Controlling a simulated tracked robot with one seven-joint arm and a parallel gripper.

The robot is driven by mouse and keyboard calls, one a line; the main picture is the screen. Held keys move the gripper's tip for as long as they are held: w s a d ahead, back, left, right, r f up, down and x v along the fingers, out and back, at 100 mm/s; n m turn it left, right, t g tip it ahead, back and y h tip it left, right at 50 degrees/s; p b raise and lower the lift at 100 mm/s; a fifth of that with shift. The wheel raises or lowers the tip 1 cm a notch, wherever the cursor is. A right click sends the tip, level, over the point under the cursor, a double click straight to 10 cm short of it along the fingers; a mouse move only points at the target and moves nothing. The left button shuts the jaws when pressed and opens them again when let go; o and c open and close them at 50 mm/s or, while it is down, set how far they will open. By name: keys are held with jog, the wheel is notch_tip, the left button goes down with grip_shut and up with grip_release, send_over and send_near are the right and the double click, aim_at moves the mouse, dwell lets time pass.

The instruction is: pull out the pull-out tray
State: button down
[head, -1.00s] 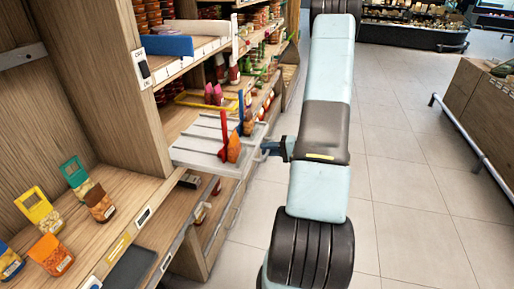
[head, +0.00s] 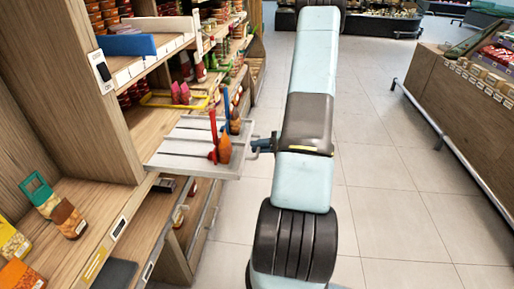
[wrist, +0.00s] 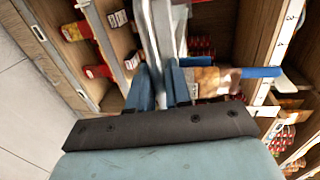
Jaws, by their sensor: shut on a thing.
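The pull-out tray (head: 182,149) is a light grey slatted board sticking out of the wooden shelf unit into the aisle in the head view. Red, blue and orange upright items (head: 219,145) stand near its outer end. My gripper (head: 259,146) is at the tray's outer end, shut on its handle; the exact contact is small in the head view. In the wrist view, the blue fingers (wrist: 160,88) close around a grey part of the tray (wrist: 158,38), which runs away from them, seen nearly edge-on.
The wooden shelf post (head: 98,95) stands left of the tray. A yellow frame (head: 175,101) lies behind the tray. The tiled aisle floor (head: 385,200) is clear; a low counter (head: 450,105) with a rail borders it on the right.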

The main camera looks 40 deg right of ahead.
jog(key=c, duration=1.4)
grip_release()
jog(key=shift+s+a+f, duration=0.1)
jog(key=shift+f, duration=0.15)
jog(key=shift+o, duration=0.9)
jog(key=shift+r, duration=0.1)
jog(key=v, duration=1.3)
jog(key=shift+d, duration=0.4)
jog(key=shift+s, duration=0.1)
jog(key=w+a+r+n+g+h, duration=0.15)
jog(key=a+r+n+g, duration=0.65)
jog(key=a+r, duration=1.05)
jog(key=s+a+r+t+h, duration=0.3)
jog(key=s+a+r+h, duration=0.7)
jog(key=s+a+r, duration=0.1)
jog(key=shift+s+a+r+n, duration=0.15)
jog(key=shift+a+r+n, duration=0.3)
jog(key=shift+a, duration=0.7)
